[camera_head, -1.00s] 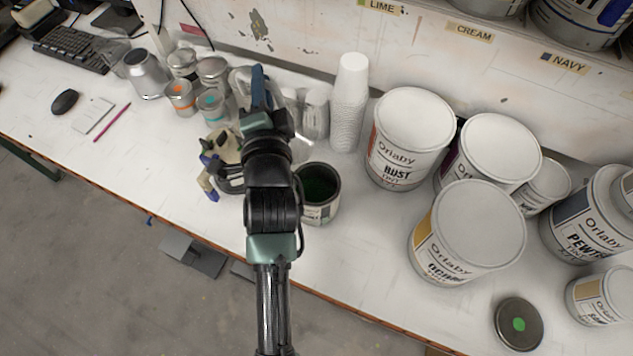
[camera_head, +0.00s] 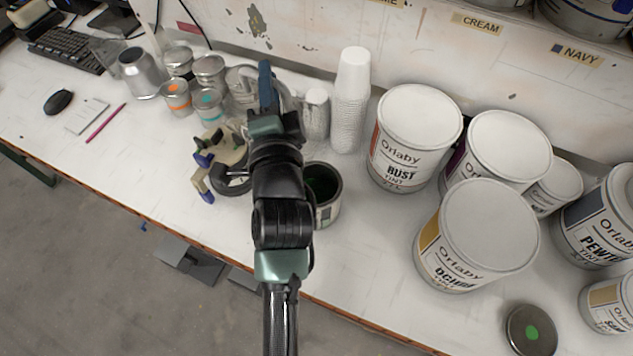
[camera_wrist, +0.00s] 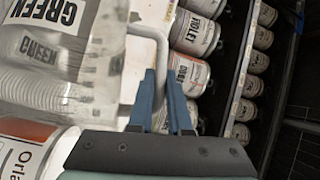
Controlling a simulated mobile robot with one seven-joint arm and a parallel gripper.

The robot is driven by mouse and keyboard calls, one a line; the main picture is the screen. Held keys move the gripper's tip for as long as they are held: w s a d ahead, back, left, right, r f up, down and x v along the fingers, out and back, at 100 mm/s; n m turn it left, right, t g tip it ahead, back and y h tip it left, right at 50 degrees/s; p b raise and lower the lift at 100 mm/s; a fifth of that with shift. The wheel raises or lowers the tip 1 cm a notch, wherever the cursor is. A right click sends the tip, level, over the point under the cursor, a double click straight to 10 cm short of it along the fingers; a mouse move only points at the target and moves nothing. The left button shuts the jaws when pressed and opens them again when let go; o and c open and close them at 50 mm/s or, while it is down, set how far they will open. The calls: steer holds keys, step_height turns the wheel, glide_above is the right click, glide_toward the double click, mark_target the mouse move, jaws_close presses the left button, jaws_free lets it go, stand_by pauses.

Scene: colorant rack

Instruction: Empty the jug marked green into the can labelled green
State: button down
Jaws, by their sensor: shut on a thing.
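My gripper (camera_head: 266,88) is shut on the handle of a clear jug (camera_wrist: 95,60), its blue fingers closed around the handle in the wrist view (camera_wrist: 165,100). The jug's label reads GREEN. In the head view the jug is largely hidden by my gripper and hard to make out against the pale cups and tins. An open can (camera_head: 329,206) with dark green inside stands on the bench just right of my wrist. My arm covers part of it, and its label is not readable. My gripper is beyond this can, toward the wall.
A stack of white cups (camera_head: 350,105) stands behind the can. Large tubs, including the RUST tub (camera_head: 405,150) and an ochre one (camera_head: 475,235), stand to the right. A clamp-like tool (camera_head: 215,160) and small tins (camera_head: 207,106) are left. A green-dotted lid (camera_head: 531,330) lies front right.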

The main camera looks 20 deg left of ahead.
steer(key=shift+s+d+b, duration=0.1)
steer(key=shift+s+b, duration=0.05)
steer(key=shift+b, duration=0.25)
steer(key=shift+d+f+m+b, duration=0.15)
steer(key=shift+d+m+b, duration=0.15)
steer(key=shift+b, duration=0.2)
